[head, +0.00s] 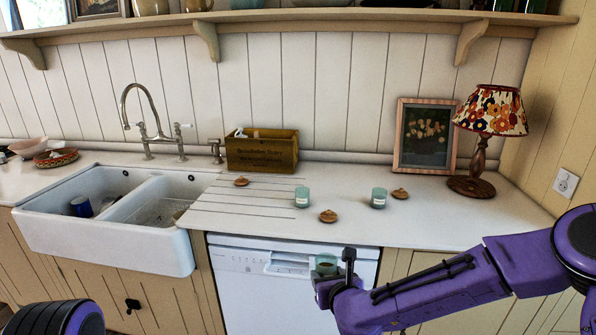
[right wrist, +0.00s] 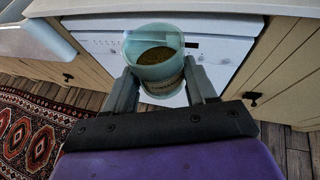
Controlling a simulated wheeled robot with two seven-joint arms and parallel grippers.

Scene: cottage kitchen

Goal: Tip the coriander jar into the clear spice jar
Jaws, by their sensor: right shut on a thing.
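My right gripper (head: 336,268) is shut on a pale green see-through jar (head: 325,260), held in front of the dishwasher, below the counter's front edge. Two similar jars stand on the counter: a left jar (head: 302,196) and a right jar (head: 378,197), both with white labels I cannot read. My left gripper is out of view.
Wooden lids lie on the counter: one (head: 241,181) at left, one (head: 328,216) near the front edge, one (head: 400,194) at right. A wooden crate (head: 261,152), a picture frame (head: 426,134) and a lamp (head: 480,160) stand behind. The double sink (head: 110,225) is at left.

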